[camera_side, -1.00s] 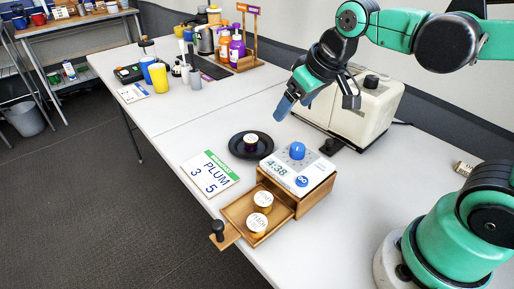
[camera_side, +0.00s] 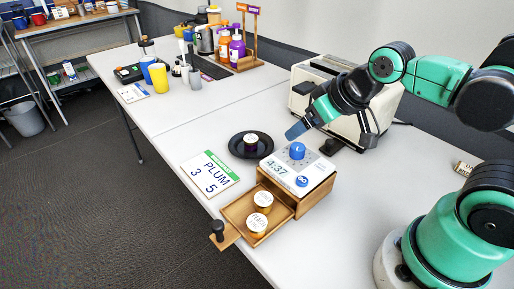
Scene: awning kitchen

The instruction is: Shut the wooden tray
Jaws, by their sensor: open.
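The wooden tray (camera_side: 235,213) is pulled out of the front of a small wooden box (camera_side: 318,197). It holds two round, pale-topped capsules. A dark knob (camera_side: 218,229) stands upright on its front lip, over the table's front edge. A white timer panel with a blue knob lies on top of the box and reads 4:37. My gripper (camera_side: 292,132) is above and behind the box, near the blue knob in the picture. Its blue fingertip points down and left, apart from the tray. The other finger is partly hidden.
A black plate (camera_side: 250,146) with a capsule and a PLUM card (camera_side: 211,173) lie left of the box. A cream toaster-like machine (camera_side: 335,95) stands behind my gripper. Bottles, cups and a rack are at the far end.

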